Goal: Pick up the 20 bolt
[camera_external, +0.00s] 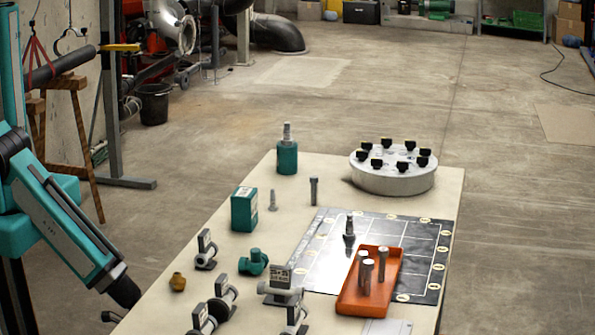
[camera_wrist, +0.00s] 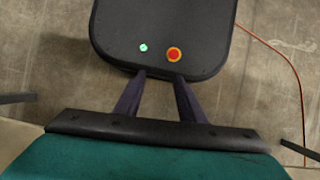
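A grey bolt (camera_external: 314,191) stands upright on the table near its middle, and a lighter one (camera_external: 273,200) stands to its left. An orange tray (camera_external: 393,263) holds several upright bolts (camera_external: 366,276). No size marking is readable, so I cannot tell which is the 20 bolt. My gripper (camera_external: 125,292) hangs low at the table's left edge, away from all the bolts. In the wrist view, two dark finger tips at the left and right edges stand wide apart, so my gripper (camera_wrist: 158,120) looks open, with nothing seen between them but my own body beyond.
A round grey flange (camera_external: 393,181) with black-topped pieces stands at the back right. A dark gridded mat (camera_external: 325,240) lies under the tray. A teal box (camera_external: 244,209), a teal bottle (camera_external: 287,158) and several pipe fittings (camera_external: 222,296) occupy the left and front.

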